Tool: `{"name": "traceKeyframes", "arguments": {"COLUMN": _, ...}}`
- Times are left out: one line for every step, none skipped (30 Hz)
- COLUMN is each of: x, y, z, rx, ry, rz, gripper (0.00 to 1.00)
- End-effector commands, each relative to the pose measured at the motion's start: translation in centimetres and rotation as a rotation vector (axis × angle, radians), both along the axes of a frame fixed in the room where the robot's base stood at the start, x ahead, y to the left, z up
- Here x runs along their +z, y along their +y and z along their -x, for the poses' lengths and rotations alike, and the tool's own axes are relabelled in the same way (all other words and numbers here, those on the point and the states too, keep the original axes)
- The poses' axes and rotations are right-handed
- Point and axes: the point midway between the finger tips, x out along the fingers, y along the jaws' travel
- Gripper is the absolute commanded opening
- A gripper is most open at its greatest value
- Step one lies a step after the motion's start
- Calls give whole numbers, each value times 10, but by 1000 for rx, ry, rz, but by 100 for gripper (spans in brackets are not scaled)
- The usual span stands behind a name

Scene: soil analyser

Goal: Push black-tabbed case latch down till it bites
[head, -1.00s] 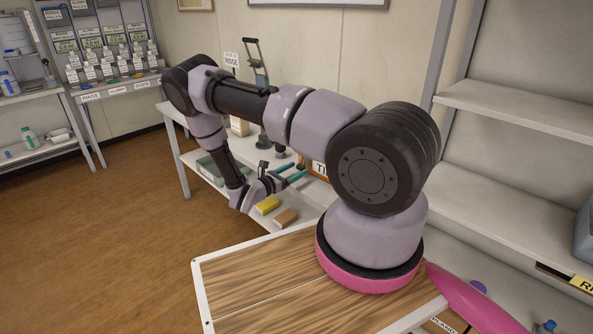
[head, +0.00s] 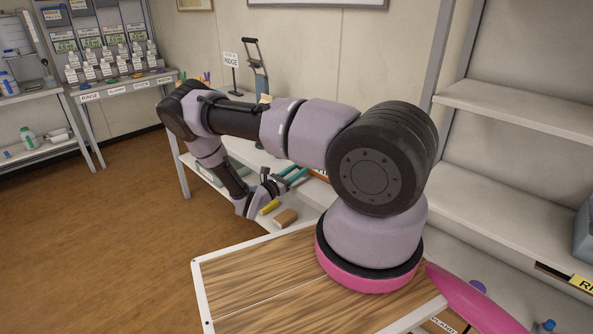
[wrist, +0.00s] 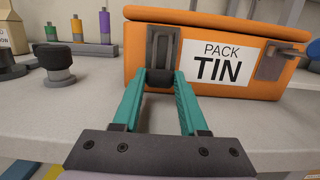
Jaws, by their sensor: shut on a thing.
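The orange case (wrist: 225,85), labelled PACK TIN, stands on the pale bench (wrist: 285,115) in the wrist view. Its near latch is a grey metal plate (wrist: 163,42) on the front, with a black tab (wrist: 159,79) at its lower end. My gripper (wrist: 159,78) has its two teal fingers on either side of this tab and is shut on it. Whether the latch has caught cannot be told. A second latch (wrist: 272,53) with a blue tab (wrist: 313,49) sticks out at the case's right. In the head view, my gripper (head: 293,176) reaches the case, which my arm mostly hides.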

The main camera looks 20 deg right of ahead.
Motion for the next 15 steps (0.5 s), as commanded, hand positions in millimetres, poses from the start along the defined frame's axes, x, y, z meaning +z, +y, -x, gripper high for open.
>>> {"name": "traceKeyframes", "arguments": {"x": -3, "y": -1, "z": 0, "rx": 4, "ry": -6, "rz": 31, "gripper": 0}}
{"name": "traceKeyframes", "arguments": {"x": -4, "y": -2, "z": -1, "rx": 3, "ry": -12, "rz": 47, "gripper": 0}}
{"name": "traceKeyframes", "arguments": {"x": -4, "y": -3, "z": -1, "rx": 3, "ry": -19, "rz": 65, "gripper": 0}}
{"name": "traceKeyframes", "arguments": {"x": -5, "y": -4, "z": -1, "rx": 3, "ry": -24, "rz": 77, "gripper": 0}}
{"name": "traceKeyframes", "arguments": {"x": -4, "y": -4, "z": -1, "rx": 3, "ry": -29, "rz": 87, "gripper": 0}}
{"name": "traceKeyframes", "arguments": {"x": -5, "y": -5, "z": -1, "rx": 3, "ry": -33, "rz": 99, "gripper": 0}}
{"name": "traceKeyframes", "arguments": {"x": -5, "y": -5, "z": -2, "rx": 3, "ry": -36, "rz": 105, "gripper": 0}}
{"name": "traceKeyframes", "arguments": {"x": -5, "y": -5, "z": -2, "rx": 3, "ry": -37, "rz": 110, "gripper": 0}}
{"name": "traceKeyframes", "arguments": {"x": -5, "y": -5, "z": -2, "rx": 2, "ry": -40, "rz": 114, "gripper": 0}}
{"name": "traceKeyframes", "arguments": {"x": -5, "y": -5, "z": -2, "rx": 2, "ry": -40, "rz": 115, "gripper": 0}}
{"name": "traceKeyframes", "arguments": {"x": -5, "y": -6, "z": -2, "rx": 1, "ry": -41, "rz": 116, "gripper": 0}}
{"name": "traceKeyframes", "arguments": {"x": -5, "y": -6, "z": -2, "rx": 1, "ry": -41, "rz": 116, "gripper": 0}}
{"name": "traceKeyframes", "arguments": {"x": -5, "y": -6, "z": -2, "rx": 1, "ry": -41, "rz": 116, "gripper": 0}}
{"name": "traceKeyframes", "arguments": {"x": -5, "y": -6, "z": -2, "rx": 1, "ry": -41, "rz": 116, "gripper": 0}}
{"name": "traceKeyframes", "arguments": {"x": -5, "y": -6, "z": -2, "rx": 1, "ry": -40, "rz": 115, "gripper": 0}}
